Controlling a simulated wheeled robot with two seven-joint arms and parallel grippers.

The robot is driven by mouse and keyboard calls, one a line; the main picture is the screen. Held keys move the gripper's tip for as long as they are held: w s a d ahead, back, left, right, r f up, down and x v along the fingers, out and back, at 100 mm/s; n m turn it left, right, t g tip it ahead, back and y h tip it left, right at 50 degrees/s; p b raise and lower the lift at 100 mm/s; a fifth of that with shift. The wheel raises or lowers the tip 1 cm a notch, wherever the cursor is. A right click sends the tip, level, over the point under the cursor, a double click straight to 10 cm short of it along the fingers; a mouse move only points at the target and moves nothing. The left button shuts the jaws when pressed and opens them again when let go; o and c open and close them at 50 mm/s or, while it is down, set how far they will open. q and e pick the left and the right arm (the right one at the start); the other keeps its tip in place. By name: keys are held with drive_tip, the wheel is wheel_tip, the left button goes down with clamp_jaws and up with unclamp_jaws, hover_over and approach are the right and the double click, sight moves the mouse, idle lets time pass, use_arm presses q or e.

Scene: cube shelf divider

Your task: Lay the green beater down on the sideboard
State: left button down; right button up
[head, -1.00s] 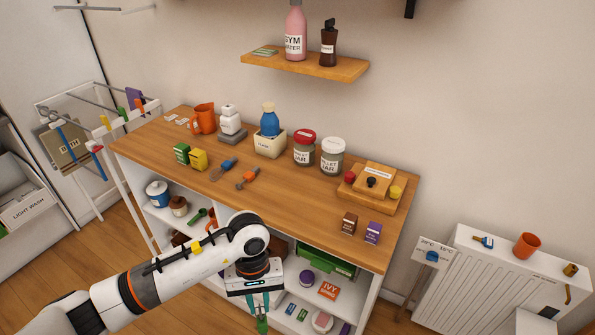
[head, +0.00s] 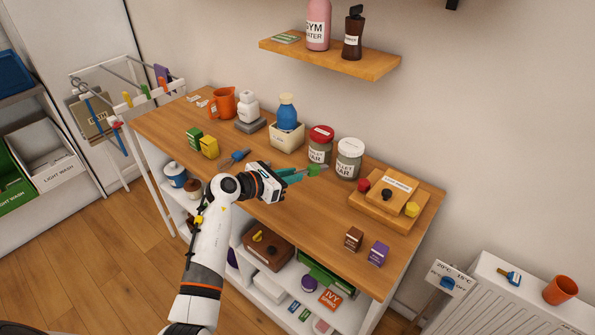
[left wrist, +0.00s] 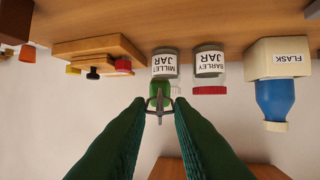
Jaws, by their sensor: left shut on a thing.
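My left gripper (head: 303,174) reaches over the sideboard (head: 222,129) from its front edge. Its teal fingers point right and are shut on the green beater (head: 314,171). In the head view the beater's green part shows at the fingertips, in front of the jars; I cannot tell whether it touches the top. In the left wrist view, which is upside down, the green beater (left wrist: 161,91) shows between the tips of the left gripper (left wrist: 160,108), with a grey part nearer me. The fingers hide some of it. My right gripper is not in view.
Behind the fingertips stand the red-lidded jar (head: 320,145) and the white-lidded jar (head: 349,158). A blue flask (head: 287,113) in a cream holder, a blue-handled tool (head: 237,157) and stacked wooden boards (head: 391,197) are near. The top's front middle is free.

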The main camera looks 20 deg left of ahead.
use_arm(q)
drive_tip(key=f+b, duration=0.3)
drive_tip(key=f, duration=0.1)
drive_tip(key=f+b, duration=0.4)
drive_tip(key=shift+s+a+f, duration=0.1)
drive_tip(key=shift+a+f, duration=0.1)
drive_tip(key=shift+f, duration=0.05)
drive_tip(key=shift+f+b, duration=0.45)
drive_tip(key=shift+f, duration=0.3)
drive_tip(key=shift+b, duration=0.35)
